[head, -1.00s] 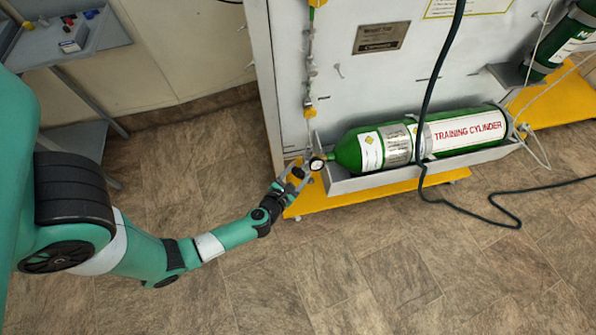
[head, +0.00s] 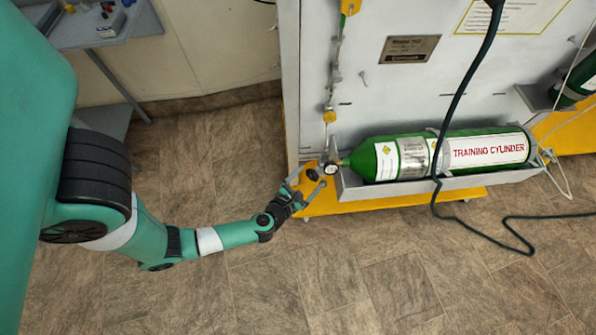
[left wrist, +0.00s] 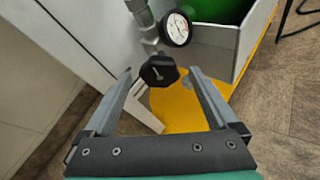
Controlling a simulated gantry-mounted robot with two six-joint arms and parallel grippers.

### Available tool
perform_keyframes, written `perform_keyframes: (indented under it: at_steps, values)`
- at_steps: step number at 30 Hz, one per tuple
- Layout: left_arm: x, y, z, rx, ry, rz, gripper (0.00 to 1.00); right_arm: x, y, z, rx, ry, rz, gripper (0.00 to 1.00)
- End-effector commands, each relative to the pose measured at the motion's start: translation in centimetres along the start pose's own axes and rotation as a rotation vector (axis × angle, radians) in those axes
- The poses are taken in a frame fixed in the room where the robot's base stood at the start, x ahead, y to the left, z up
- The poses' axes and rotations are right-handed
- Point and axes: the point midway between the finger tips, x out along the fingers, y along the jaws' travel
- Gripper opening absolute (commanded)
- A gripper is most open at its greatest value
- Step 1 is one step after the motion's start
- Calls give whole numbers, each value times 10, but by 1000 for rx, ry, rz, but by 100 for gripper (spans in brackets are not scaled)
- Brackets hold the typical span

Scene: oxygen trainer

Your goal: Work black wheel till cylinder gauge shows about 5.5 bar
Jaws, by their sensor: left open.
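The black wheel (left wrist: 159,71) shows in the left wrist view just beyond and between the fingertips of my left gripper (left wrist: 160,78). It is small in the head view (head: 313,174). The white cylinder gauge (left wrist: 177,28) sits just above and right of the wheel; its reading is too small to tell. The gauge also shows in the head view (head: 331,168), at the neck end of the green training cylinder (head: 405,155). My left gripper (head: 308,182) is open, and its fingers flank the wheel without visibly gripping it. My right gripper is not in view.
The cylinder lies in a grey tray (head: 490,182) above a yellow base (head: 400,202) on the panel's front. A dark hose (head: 462,95) hangs in front of the cylinder and runs along the floor. A side table (head: 75,35) stands at the upper left.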

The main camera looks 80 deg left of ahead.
Motion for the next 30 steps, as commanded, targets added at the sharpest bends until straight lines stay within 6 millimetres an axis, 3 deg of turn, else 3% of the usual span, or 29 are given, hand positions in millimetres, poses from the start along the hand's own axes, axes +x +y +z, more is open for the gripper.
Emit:
perform_keyframes:
  at_steps: [3, 6, 12, 30]
  values:
    - [-34, 0, 5, 7, 0, -9, 93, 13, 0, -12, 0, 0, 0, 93]
    - [-53, -1, 4, 6, 1, -9, 93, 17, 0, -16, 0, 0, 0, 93]
    - [-78, -2, 2, 3, 1, -7, 93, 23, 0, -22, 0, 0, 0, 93]
    - [-87, 0, 0, 0, 1, 1, 93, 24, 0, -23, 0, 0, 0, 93]
